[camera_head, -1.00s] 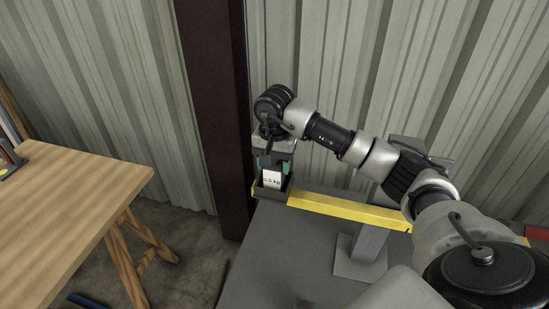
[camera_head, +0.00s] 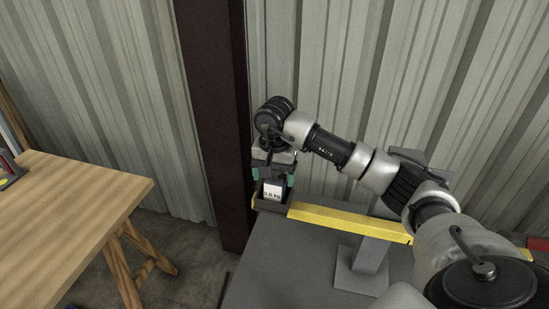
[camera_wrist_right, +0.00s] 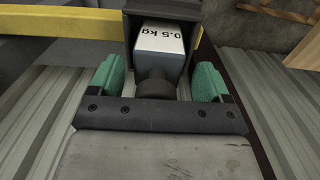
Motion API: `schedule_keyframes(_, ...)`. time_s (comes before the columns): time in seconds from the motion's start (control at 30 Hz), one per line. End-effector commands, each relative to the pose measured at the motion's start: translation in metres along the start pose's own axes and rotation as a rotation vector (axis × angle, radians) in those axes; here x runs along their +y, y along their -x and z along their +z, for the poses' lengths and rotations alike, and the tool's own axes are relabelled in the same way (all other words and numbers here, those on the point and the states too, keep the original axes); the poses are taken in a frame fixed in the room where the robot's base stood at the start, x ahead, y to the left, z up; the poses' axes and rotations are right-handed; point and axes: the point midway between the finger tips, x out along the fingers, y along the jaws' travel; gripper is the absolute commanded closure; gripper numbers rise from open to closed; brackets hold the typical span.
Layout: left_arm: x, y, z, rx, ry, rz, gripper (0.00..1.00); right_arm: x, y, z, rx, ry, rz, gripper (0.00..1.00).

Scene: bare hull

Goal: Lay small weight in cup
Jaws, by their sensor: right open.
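The small weight (camera_head: 271,190) is a block with a white label reading 0.5 kg. It sits inside the dark cup (camera_head: 270,206) at the left end of the yellow beam (camera_head: 345,220). In the right wrist view the weight (camera_wrist_right: 160,40) stands within the walls of the cup (camera_wrist_right: 127,38), its dark knob towards me. My right gripper (camera_head: 273,178) is just above the cup. In the right wrist view its green pads (camera_wrist_right: 160,82) are spread apart, with gaps on both sides of the knob. My left gripper is not in view.
The yellow beam rests on a grey stand (camera_head: 362,265) on a grey table (camera_head: 285,265). A wooden trestle table (camera_head: 75,210) stands at the left with a gap of floor between. A dark column (camera_head: 215,120) and a corrugated wall (camera_head: 110,100) are close behind.

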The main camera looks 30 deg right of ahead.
Motion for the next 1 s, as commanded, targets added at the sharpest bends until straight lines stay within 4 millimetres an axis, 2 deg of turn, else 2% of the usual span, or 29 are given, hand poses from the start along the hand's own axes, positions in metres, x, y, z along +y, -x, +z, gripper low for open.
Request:
schedule_keyframes(0.17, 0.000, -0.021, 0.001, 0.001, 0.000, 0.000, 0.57, -0.001, 0.030, -0.001, 0.007, 0.001, -0.007, 0.21)
schedule_keyframes(0.3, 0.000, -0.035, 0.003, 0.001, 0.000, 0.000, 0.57, -0.001, 0.064, -0.001, 0.007, 0.001, -0.007, 0.21)
schedule_keyframes(0.4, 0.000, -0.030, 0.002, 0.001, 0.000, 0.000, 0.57, 0.000, 0.086, -0.001, 0.008, -0.001, -0.004, 0.21)
schedule_keyframes(0.5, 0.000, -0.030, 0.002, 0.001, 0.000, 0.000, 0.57, 0.000, 0.099, -0.001, 0.005, 0.000, -0.002, 0.21)
schedule_keyframes(0.7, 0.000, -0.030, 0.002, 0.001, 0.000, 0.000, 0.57, 0.000, 0.112, 0.000, 0.003, -0.001, -0.001, 0.21)
schedule_keyframes(1.0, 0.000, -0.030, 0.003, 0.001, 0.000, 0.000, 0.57, 0.000, 0.114, 0.000, 0.001, -0.001, -0.001, 0.21)
